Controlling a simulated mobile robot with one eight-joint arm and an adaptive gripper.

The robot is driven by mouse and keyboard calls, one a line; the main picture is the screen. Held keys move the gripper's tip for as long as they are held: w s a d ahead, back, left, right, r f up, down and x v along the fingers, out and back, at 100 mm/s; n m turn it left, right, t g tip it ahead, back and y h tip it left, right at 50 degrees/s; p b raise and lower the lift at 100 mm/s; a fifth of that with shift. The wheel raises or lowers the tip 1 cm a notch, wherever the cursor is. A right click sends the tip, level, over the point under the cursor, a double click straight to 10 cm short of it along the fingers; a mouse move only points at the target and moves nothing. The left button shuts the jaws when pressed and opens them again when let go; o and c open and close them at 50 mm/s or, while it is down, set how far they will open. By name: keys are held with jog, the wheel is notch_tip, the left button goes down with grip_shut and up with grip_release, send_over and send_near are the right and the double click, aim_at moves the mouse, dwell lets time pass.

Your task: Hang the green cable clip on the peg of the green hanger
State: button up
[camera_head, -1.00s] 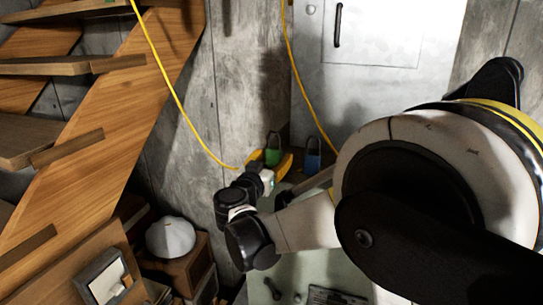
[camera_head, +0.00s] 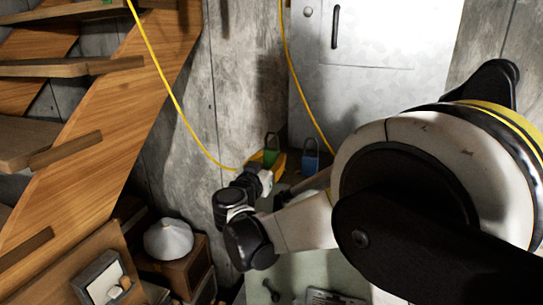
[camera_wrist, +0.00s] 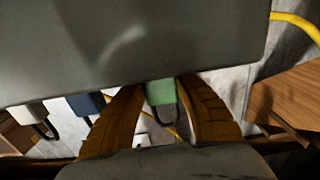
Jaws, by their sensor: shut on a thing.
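The green cable clip (camera_head: 271,154), a green block with a dark loop on top, is between the orange fingers of my gripper (camera_head: 270,160) near the foot of the concrete wall. In the wrist view the green clip (camera_wrist: 160,92) shows between the two finger tips (camera_wrist: 161,95), its dark loop pointing down in the picture. My gripper is shut on it. I cannot make out a green hanger or its peg in either view.
A blue clip (camera_head: 310,162) stands just right of the green one; it also shows in the wrist view (camera_wrist: 87,103), beside a white one (camera_wrist: 28,114). A grey surface (camera_wrist: 140,45) fills the top there. Yellow cables (camera_head: 165,75) hang near the wall; wooden stairs (camera_head: 115,110) stand left.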

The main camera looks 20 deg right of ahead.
aim_at(271, 150)
jog(key=shift+r+p, duration=0.75)
jog(key=shift+r, duration=0.75)
jog(key=shift+s+a, duration=0.1)
jog(key=v, duration=1.3)
jog(key=shift+s+a+b, duration=0.25)
jog(key=shift+s+b, duration=0.05)
jog(key=shift+s, duration=0.05)
jog(key=shift+f, duration=0.1)
